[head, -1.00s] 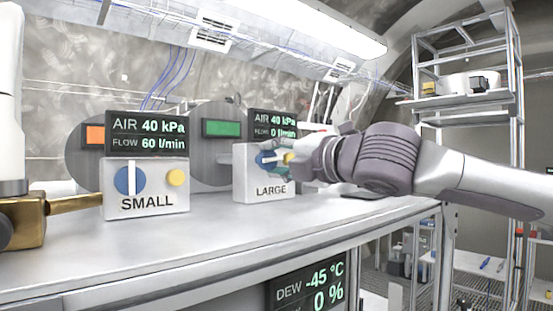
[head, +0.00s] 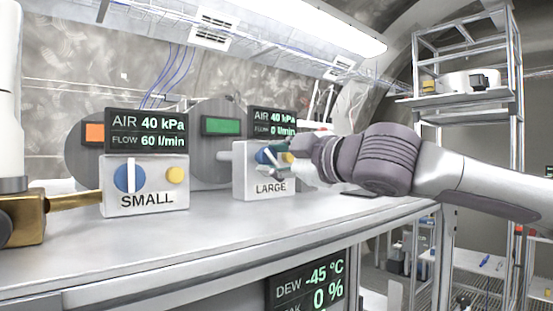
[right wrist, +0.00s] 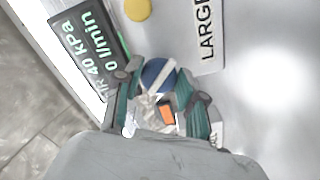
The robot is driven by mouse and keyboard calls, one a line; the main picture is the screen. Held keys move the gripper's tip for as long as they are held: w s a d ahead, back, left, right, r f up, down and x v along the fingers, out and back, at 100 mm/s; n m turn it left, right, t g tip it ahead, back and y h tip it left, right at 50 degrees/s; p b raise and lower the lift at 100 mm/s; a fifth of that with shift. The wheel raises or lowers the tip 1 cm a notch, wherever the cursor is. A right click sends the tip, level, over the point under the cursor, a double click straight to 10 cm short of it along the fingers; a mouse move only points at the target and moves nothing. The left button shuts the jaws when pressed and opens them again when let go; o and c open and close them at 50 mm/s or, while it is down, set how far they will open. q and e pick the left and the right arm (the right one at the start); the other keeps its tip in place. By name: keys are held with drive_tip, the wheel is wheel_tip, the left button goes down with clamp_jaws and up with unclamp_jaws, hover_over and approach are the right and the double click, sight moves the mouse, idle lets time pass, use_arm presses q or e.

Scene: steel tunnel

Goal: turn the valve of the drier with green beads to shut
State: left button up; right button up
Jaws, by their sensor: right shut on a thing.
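The drier with the green window (head: 221,126) stands behind a white box marked LARGE (head: 243,183). Its blue round valve (head: 262,156) is on the box front, partly covered by my right gripper (head: 273,163). In the right wrist view the blue valve (right wrist: 157,72) with a pale bar lies between the teal fingers of my right gripper (right wrist: 161,92), which is shut on it. A small orange patch shows below it; I cannot tell what it is. The LARGE display (head: 274,123) reads 40 kPa and 0 l/min. My left gripper is not clearly visible.
A box marked SMALL (head: 147,203), with a blue valve and upright white bar, stands to the left under a display (head: 148,132) reading 60 l/min. An orange window (head: 95,134) is behind it. A brass fitting and pipe (head: 70,203) lie left. The front bench top is clear.

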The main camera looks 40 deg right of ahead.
drive_tip(key=m+b, duration=0.1)
drive_tip(key=m, duration=0.5)
drive_tip(key=shift+a+f+m, duration=0.1)
drive_tip(key=shift+f+m, duration=0.05)
drive_tip(key=shift+m, duration=0.15)
idle(0.5)
drive_tip(key=o, duration=1.1)
drive_tip(key=shift+o, duration=0.2)
drive_tip(key=s, duration=0.7)
drive_tip(key=s+d, duration=0.1)
drive_tip(key=s, duration=0.2)
drive_tip(key=shift+s, duration=0.95)
